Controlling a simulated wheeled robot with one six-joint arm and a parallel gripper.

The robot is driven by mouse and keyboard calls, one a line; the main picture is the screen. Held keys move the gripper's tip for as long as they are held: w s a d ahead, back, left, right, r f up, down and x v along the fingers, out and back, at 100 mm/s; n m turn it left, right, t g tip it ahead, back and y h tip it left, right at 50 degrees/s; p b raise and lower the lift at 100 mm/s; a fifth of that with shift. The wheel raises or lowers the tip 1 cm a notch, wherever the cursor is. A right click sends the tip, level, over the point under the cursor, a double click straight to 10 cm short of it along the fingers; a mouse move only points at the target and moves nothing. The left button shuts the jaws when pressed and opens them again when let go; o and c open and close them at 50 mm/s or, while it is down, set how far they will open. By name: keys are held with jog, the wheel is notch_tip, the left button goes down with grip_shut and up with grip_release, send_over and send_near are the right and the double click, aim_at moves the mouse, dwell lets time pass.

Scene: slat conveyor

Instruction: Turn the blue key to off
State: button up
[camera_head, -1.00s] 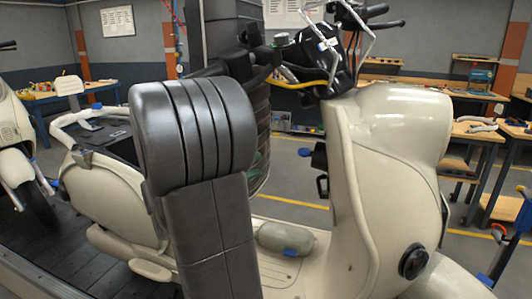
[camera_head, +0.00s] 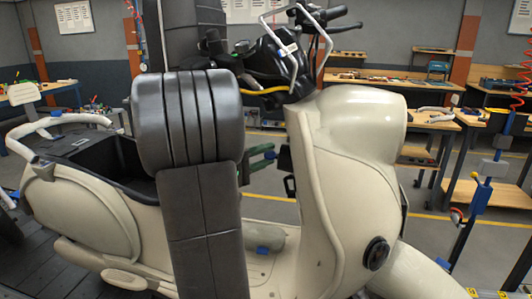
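A cream scooter (camera_head: 350,190) fills the middle of the head view. The blue key (camera_head: 271,155) is a tiny blue patch on the inner side of its front shield; its turn position is too small to tell. My gripper (camera_head: 265,158) shows as two dark green fingers reaching out from behind my dark arm link. The fingers look apart, one above the other, with their tips close by the blue key. I cannot tell whether they touch it. The rest of the gripper is hidden behind my arm.
The handlebar (camera_head: 345,28) and black front fittings stand above the shield. A black hook (camera_head: 289,186) sits just right of and below the fingers. The scooter's seat area (camera_head: 105,160) is at left. Workbenches (camera_head: 450,118) and a blue-posted stand (camera_head: 480,195) are at right.

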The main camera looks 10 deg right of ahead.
jog(key=shift+d, duration=0.25)
grip_shut()
jog(key=shift+r, duration=0.1)
jog(key=shift+r+n+y+p, duration=0.15)
jog(key=shift+n+y+p, duration=0.15)
jog(key=shift+p, duration=0.25)
jog(key=shift+n+y+p, duration=0.6)
jog(key=shift+n+p, duration=0.2)
jog(key=shift+p, duration=0.2)
grip_release()
jog(key=shift+f, duration=0.2)
jog(key=b+v, duration=0.3)
jog(key=v, duration=1)
jog(key=shift+s+a+r, duration=0.1)
jog(key=shift+s+a, duration=0.1)
jog(key=shift+a, duration=0.15)
